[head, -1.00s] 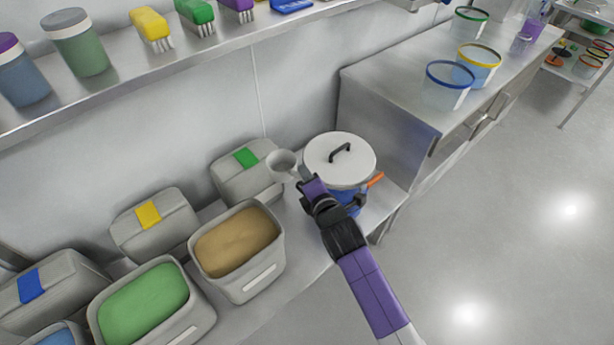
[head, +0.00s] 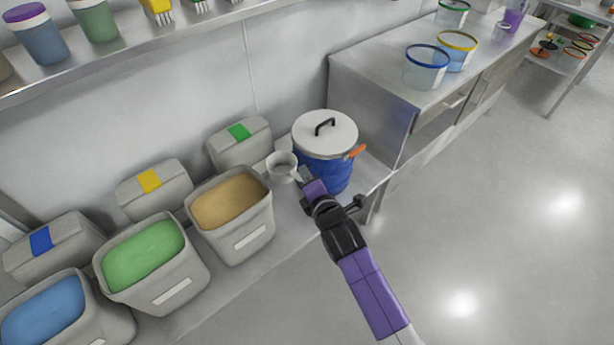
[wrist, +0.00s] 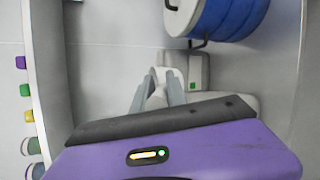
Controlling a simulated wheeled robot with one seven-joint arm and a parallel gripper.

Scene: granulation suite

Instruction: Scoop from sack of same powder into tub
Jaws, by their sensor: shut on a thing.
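My gripper (head: 303,178) is shut on a pale grey scoop (head: 281,165), held up in front of the blue drum. In the wrist view the scoop (wrist: 156,96) sits between my two fingers (wrist: 156,88). The scoop's cup looks empty, though its inside is small. Left of it are open grey sacks of powder: a tan-powder sack (head: 224,243), a green-powder sack (head: 146,287) and a blue-powder sack (head: 108,322). Tubs stand on the right-hand counter: a blue-rimmed tub (head: 426,75), a yellow-rimmed tub (head: 457,58) and a green-rimmed tub (head: 452,18).
A blue drum (head: 325,173) with a white lid stands right behind my gripper. Closed sacks with a green label (head: 239,150), yellow label (head: 153,190) and blue label (head: 50,250) line the wall. A shelf (head: 140,50) holds jars and brushes above. The floor at right is clear.

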